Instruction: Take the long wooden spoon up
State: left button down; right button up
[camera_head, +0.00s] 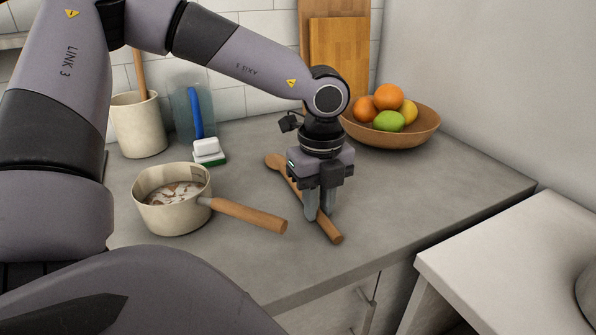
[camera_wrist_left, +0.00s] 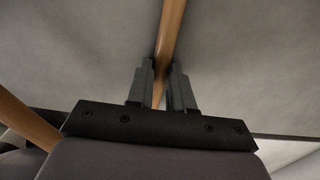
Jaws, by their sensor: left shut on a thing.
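The long wooden spoon (camera_head: 330,228) lies slantwise at the counter's front, its bowl end pointing to the back left and its handle end to the front right. My left gripper (camera_head: 319,212) points straight down over it, shut on the handle. In the left wrist view the spoon (camera_wrist_left: 170,35) runs between the two fingers (camera_wrist_left: 160,85), which touch it from both sides. The gripper hides the middle of the spoon in the head view. I cannot tell whether the spoon is clear of the counter. My right gripper is not in view.
A saucepan (camera_head: 150,213) with its wooden handle (camera_head: 248,214) stands just left of the spoon. The grey counter (camera_head: 420,190) is free on the right.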

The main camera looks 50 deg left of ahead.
pick_arm(q)
jog(key=shift+r, duration=0.1)
jog(key=shift+r, duration=1.45)
notch_tip(320, 180, up, 7)
jog(key=p, duration=0.3)
jog(key=shift+p, duration=0.3)
